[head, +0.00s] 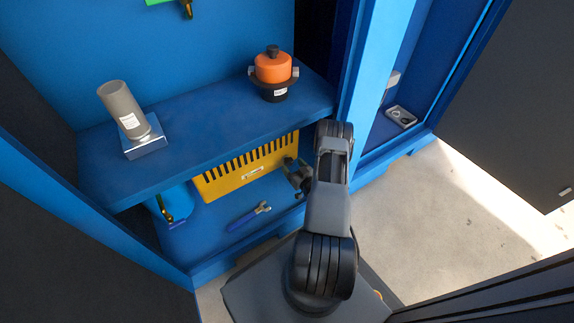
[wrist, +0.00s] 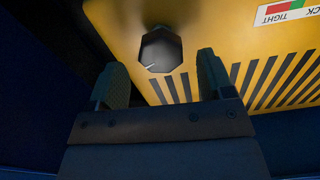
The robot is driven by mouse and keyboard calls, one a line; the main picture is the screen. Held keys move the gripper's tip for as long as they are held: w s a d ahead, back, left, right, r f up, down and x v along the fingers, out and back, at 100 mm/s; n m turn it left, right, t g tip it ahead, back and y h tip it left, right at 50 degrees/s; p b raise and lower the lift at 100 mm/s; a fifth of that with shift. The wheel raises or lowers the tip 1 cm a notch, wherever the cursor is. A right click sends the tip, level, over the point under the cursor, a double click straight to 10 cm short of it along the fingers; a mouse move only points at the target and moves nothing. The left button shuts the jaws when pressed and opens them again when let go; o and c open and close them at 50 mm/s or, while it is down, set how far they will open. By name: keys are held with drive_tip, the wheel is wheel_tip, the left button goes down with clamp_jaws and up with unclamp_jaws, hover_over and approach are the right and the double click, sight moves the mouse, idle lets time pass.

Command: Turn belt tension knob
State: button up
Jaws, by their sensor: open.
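The belt tension knob (wrist: 160,50) is a black, many-sided knob with a white pointer line, on a yellow slotted guard (wrist: 115,20). In the wrist view my gripper (wrist: 162,76) is open and empty. Its two fingertips are on either side of the knob's lower edge, apart from it, with gaps on both sides. The pointer line is at the knob's lower left. In the head view my gripper (head: 297,174) is at the right end of the guard (head: 212,186), under the shelf; the knob cannot be made out there.
A blue shelf (head: 205,123) overhangs the guard. It bears a grey cylinder (head: 122,106) and an orange-topped device (head: 272,68). A blue-handled tool (head: 245,218) lies below the guard. Open floor (head: 430,220) is at the right.

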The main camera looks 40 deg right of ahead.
sight(290, 163)
drive_tip(key=shift+w+b, duration=0.4)
drive_tip(key=shift+w, duration=1.3)
drive_tip(key=c, duration=0.9)
drive_tip(key=shift+s+a, duration=0.1)
drive_tip(key=shift+a, duration=0.2)
drive_tip(key=shift+d, duration=0.15)
drive_tip(key=shift+f+m+b, duration=0.1)
drive_tip(key=shift+m+b, duration=0.2)
drive_tip(key=shift+m, duration=1.4)
drive_tip(key=m, duration=0.4)
drive_tip(key=shift+d+m, duration=0.1)
drive_tip(key=shift+m, duration=0.3)
drive_tip(key=shift+m+b, duration=0.3)
